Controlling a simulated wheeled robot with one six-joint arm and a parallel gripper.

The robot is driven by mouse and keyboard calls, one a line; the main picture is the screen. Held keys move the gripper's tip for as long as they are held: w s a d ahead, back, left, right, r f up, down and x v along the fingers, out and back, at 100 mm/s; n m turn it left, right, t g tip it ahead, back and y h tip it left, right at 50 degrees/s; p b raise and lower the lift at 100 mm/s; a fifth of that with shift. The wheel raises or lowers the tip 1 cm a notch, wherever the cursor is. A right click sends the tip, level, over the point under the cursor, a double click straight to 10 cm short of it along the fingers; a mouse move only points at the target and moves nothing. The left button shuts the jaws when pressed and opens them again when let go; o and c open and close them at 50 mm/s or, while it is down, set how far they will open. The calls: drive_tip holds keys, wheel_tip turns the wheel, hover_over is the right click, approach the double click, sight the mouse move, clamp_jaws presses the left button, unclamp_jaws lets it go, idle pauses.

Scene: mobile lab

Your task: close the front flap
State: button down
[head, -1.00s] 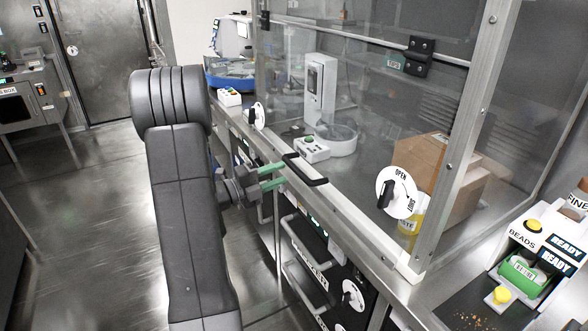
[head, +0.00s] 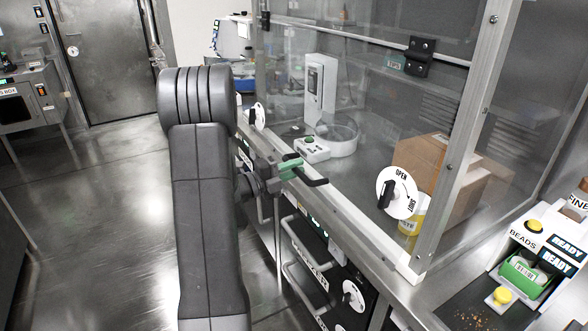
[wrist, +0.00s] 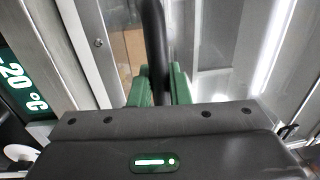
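The front flap (head: 300,95) is a clear panel on the bench enclosure. It hangs down with its lower edge near the bench's front rail. Its black bar handle (head: 318,181) sticks out at the bottom and also shows in the wrist view (wrist: 154,45). My gripper (head: 292,165) is at the handle, its green fingers on either side of the bar and close against it. The wrist view shows the fingers (wrist: 160,85) with the bar running up between them. They look shut on it, though the contact itself is partly hidden.
A round OPEN/SHUT knob (head: 396,193) sits right of the handle, with another dial (head: 257,116) to the left. Behind the panel stand a cardboard box (head: 440,180) and a white instrument (head: 320,90). Drawer handles (head: 305,275) jut out below. Floor at left is clear.

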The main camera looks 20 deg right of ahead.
sight(310, 166)
drive_tip(key=d, duration=0.2)
drive_tip(key=d+p, duration=0.1)
drive_tip(key=d, duration=0.1)
drive_tip(key=shift+w+d+f, duration=0.1)
drive_tip(key=shift+f, duration=0.25)
drive_tip(key=c, duration=1.7)
unclamp_jaws()
drive_tip(key=shift+o, duration=1.3)
drive_tip(key=shift+d, duration=0.15)
drive_tip(key=s+a+f, duration=0.1)
drive_tip(key=a, duration=1.3)
drive_tip(key=shift+f, duration=0.15)
